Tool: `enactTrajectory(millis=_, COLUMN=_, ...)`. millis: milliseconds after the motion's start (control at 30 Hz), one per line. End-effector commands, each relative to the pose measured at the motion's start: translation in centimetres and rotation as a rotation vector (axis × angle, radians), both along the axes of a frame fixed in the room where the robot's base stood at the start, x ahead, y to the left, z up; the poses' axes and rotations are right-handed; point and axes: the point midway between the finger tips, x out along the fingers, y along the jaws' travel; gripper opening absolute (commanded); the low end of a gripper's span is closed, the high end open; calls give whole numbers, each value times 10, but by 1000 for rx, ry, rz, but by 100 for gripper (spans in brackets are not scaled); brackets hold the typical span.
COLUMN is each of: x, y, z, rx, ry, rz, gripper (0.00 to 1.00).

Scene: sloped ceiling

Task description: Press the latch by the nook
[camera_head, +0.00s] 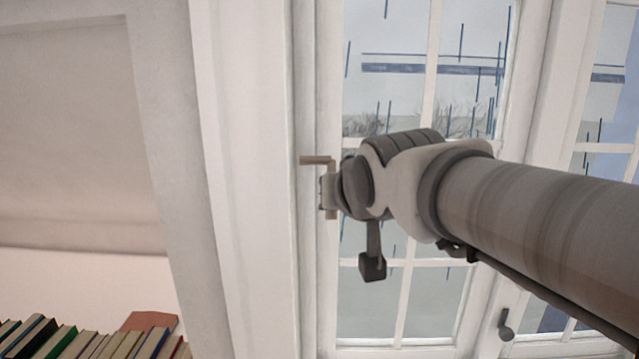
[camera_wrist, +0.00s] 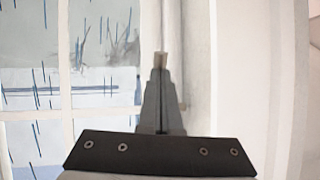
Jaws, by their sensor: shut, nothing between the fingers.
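The latch is a tan lever (camera_head: 316,160) on a tan upright plate (camera_head: 332,208), fixed to the white window frame beside the nook. The lever points left, towards the nook. In the wrist view the lever's end (camera_wrist: 178,132) shows just right of my fingers, and a tan end of the plate (camera_wrist: 161,58) shows beyond the fingertips. My gripper (camera_head: 324,194) is shut and empty, in front of the plate and a little below the lever. It also shows in the wrist view (camera_wrist: 160,74). The gripper hides most of the plate. I cannot tell whether it touches the latch.
The nook (camera_head: 75,130) is at the left, with several books (camera_head: 95,345) at its bottom. Window panes (camera_head: 400,315) lie behind my arm. A second, dark handle (camera_head: 506,325) is on the window at lower right. Below the lever's free end the white frame is clear.

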Motion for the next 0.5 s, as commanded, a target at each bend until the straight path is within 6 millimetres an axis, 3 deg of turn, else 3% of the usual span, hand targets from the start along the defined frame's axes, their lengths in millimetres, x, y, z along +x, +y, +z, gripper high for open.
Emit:
enactTrajectory(millis=33, x=2, y=0, z=-9, rx=0, ry=1, rz=0, gripper=0)
enactTrajectory(millis=500, x=22, y=-1, z=-27, rx=1, ry=4, rz=-1, gripper=0)
